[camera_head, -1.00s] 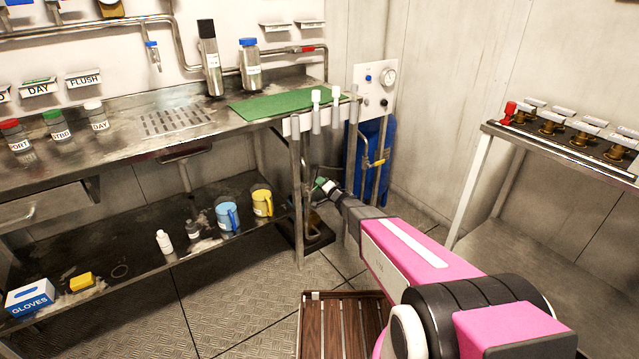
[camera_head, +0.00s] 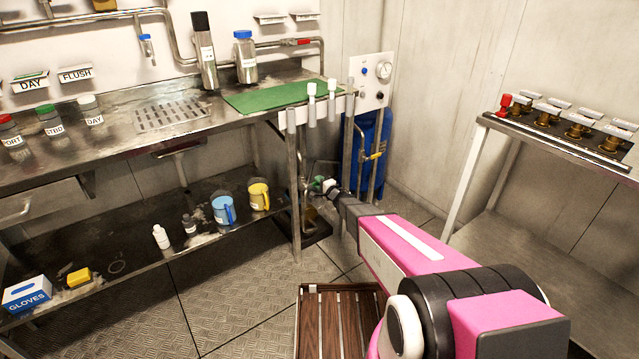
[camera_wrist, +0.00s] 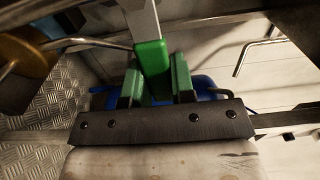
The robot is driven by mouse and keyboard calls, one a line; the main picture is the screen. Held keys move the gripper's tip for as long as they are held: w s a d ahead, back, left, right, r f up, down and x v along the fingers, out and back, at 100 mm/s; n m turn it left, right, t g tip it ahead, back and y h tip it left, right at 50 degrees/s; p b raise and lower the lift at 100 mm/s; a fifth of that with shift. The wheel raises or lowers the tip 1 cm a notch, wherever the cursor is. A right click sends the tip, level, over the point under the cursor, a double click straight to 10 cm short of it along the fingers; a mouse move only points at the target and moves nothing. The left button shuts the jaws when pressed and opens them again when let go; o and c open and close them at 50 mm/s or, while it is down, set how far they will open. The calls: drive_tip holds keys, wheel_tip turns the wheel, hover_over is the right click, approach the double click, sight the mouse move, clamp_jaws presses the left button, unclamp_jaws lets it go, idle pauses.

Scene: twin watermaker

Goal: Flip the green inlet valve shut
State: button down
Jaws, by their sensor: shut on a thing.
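The green inlet valve handle (camera_wrist: 151,68) is a flat green lever with a pale grey upper part, in the upper middle of the wrist view. In the head view it is a small green spot (camera_head: 316,184) low behind the bench's right front leg, partly hidden by my gripper. My gripper (camera_wrist: 157,86) has its green-padded fingers on either side of the lever and is shut on it. In the head view my gripper (camera_head: 326,187) is small at the end of my pink arm. The valve body and its exact angle are hard to make out.
Bench legs (camera_head: 294,200) and pipes stand close around my gripper. A yellow handle (camera_head: 374,156) is on a pipe before the blue tank (camera_head: 352,165). A slatted wooden platform (camera_head: 335,325) is on the floor. A rack of brass valves (camera_head: 578,127) stands at right.

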drive_tip(key=c, duration=1)
unclamp_jaws()
drive_tip(key=shift+o, duration=0.2)
drive_tip(key=v, duration=1.1)
drive_tip(key=shift+w, duration=0.1)
